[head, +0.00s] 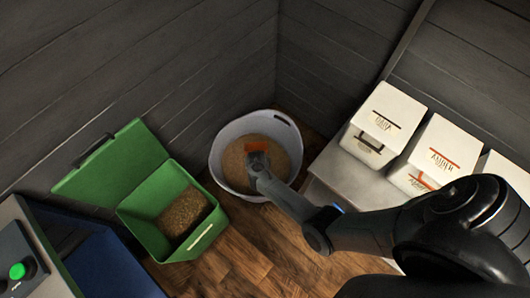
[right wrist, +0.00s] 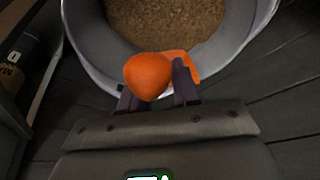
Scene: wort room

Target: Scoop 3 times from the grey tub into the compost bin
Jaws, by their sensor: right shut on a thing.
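The grey tub (head: 221,138) stands on the floor by the wall corner, with brown loose grain in it. My right gripper (head: 257,163) reaches over the tub, shut on an orange scoop (head: 256,147). In the right wrist view the scoop (right wrist: 147,76) sits between the dark fingers, near the tub's rim (right wrist: 95,62). Whether the scoop holds grain cannot be seen. The green compost bin (head: 145,229) stands left of the tub, its lid (head: 112,172) open, with brown material inside. My left gripper is not in view.
White labelled boxes (head: 383,125) stand on a light cabinet (head: 335,175) right of the tub. A panel with a green button (head: 17,271) and a blue container (head: 110,265) are at lower left. Wooden floor (head: 240,245) is clear in front of the tub.

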